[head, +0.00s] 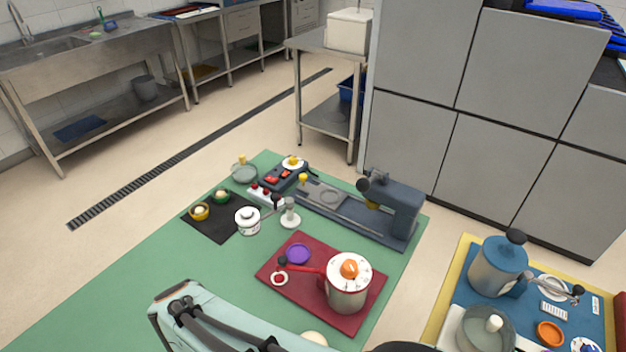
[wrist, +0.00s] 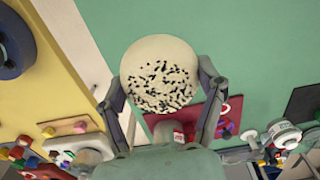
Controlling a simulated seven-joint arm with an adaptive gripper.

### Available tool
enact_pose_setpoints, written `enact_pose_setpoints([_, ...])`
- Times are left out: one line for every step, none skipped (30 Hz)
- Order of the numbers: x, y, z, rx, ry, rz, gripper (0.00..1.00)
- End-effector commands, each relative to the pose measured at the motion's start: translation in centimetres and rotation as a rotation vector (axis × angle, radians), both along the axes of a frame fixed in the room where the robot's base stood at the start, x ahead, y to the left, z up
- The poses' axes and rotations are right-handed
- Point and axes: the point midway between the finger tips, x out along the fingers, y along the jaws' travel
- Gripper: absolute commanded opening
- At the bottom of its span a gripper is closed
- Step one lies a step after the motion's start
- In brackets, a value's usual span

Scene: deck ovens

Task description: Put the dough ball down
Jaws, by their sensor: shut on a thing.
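The dough ball (wrist: 158,72) is round and cream-coloured with black specks on one side. In the wrist view it sits between the two fingers of my gripper (wrist: 161,80), which is shut on it. In the head view a cream rounded top (head: 314,338), probably the same ball, shows at the bottom edge beside my arm. My fingers are hidden there. The green mat (head: 130,275) spreads beneath; whether the ball touches it or hangs above it I cannot tell.
A red mat (head: 305,308) holds a white-and-red pot (head: 348,290) and a purple ring (head: 298,254). A black mat (head: 225,232) with small bowls lies farther left. A blue mat (head: 530,318) with pots is at the right. The green mat's left part is bare.

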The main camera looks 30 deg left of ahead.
Motion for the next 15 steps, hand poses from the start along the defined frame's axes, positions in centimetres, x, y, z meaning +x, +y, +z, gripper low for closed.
enact_pose_setpoints([0.0, -0.1, -0.6, -0.003, 0.001, 0.0, 0.38])
enact_pose_setpoints([0.0, -0.1, -1.2, -0.004, 0.002, 0.0, 0.38])
enact_pose_setpoints([0.0, 0.0, -1.8, -0.003, 0.001, -0.001, 0.38])
enact_pose_setpoints([0.0, 0.0, -2.1, -0.002, 0.001, -0.001, 0.38])
enact_pose_setpoints([0.0, 0.0, -2.4, -0.002, 0.001, -0.001, 0.38])
enact_pose_setpoints([0.1, 0.2, -2.7, -0.001, 0.001, -0.001, 0.38])
enact_pose_setpoints([0.1, 0.5, -2.9, 0.0, 0.001, -0.002, 0.38])
enact_pose_setpoints([0.2, 0.8, -3.2, -0.001, 0.001, -0.002, 0.38])
enact_pose_setpoints([0.4, 1.5, -3.6, 0.0, 0.001, -0.002, 0.38])
enact_pose_setpoints([0.5, 2.2, -3.9, 0.0, 0.001, -0.003, 0.38])
enact_pose_setpoints([0.6, 2.9, -4.3, 0.0, 0.002, -0.002, 0.38])
enact_pose_setpoints([0.9, 3.9, -4.8, -0.001, 0.002, -0.002, 0.38])
enact_pose_setpoints([1.1, 4.8, -5.2, -0.001, 0.001, -0.001, 0.38])
enact_pose_setpoints([1.3, 5.7, -5.6, 0.001, 0.001, -0.002, 0.38])
enact_pose_setpoints([1.6, 6.8, -6.1, 0.0, 0.001, -0.003, 0.39])
